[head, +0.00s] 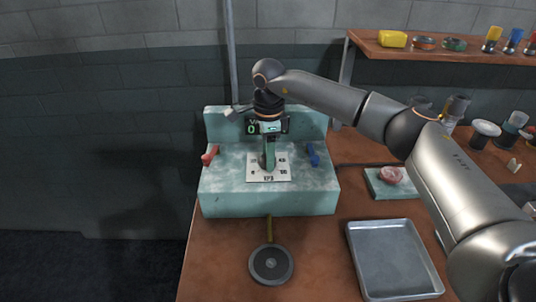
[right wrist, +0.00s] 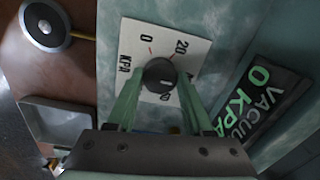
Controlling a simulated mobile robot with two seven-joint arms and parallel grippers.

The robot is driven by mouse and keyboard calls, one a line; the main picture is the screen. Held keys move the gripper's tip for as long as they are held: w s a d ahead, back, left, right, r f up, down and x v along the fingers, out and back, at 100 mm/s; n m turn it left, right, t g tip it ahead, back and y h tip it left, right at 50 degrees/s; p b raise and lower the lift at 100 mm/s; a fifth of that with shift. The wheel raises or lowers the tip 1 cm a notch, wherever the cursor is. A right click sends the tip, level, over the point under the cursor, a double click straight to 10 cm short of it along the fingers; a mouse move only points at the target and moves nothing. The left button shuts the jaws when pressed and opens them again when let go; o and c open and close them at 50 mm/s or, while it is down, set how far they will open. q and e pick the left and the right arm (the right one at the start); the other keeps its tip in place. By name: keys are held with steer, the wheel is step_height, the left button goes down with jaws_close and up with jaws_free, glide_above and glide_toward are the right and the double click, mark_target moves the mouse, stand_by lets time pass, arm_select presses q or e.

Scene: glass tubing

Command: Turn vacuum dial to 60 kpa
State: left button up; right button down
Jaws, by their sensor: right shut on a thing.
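The vacuum dial is a dark round knob (right wrist: 160,73) on a white scale plate (right wrist: 139,36) marked KPA, with 0, 20 and other numbers partly hidden. In the head view the plate (head: 257,176) lies on top of the pale green unit (head: 262,202). My right gripper (head: 267,160) comes down on the plate from above, and its green fingers (right wrist: 158,82) are shut on the knob, one on each side. The knob's pointer is hard to make out. The vacuum display (right wrist: 264,97) reads 0 KPA. My left gripper is not in view.
A red lever (head: 210,155) and a blue one (head: 313,154) flank the plate. A round dark pedal-like disc (head: 271,264) and a metal tray (head: 394,260) lie in front on the bench. A small pale block with a pink item (head: 391,176) is at right.

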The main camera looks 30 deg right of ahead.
stand_by(0.3)
steer(key=m+p, duration=0.1)
steer(key=m, duration=0.4)
steer(key=shift+r+m, duration=0.1)
steer(key=shift+m, duration=0.3)
steer(key=m+p, duration=0.1)
steer(key=m, duration=0.4)
steer(key=shift+m, duration=0.4)
steer(key=shift+w, duration=0.1)
steer(key=shift+c, duration=1.4)
jaws_free()
step_height(320, 180, up, 12)
steer(key=b, duration=0.1)
steer(key=shift+a+r, duration=0.2)
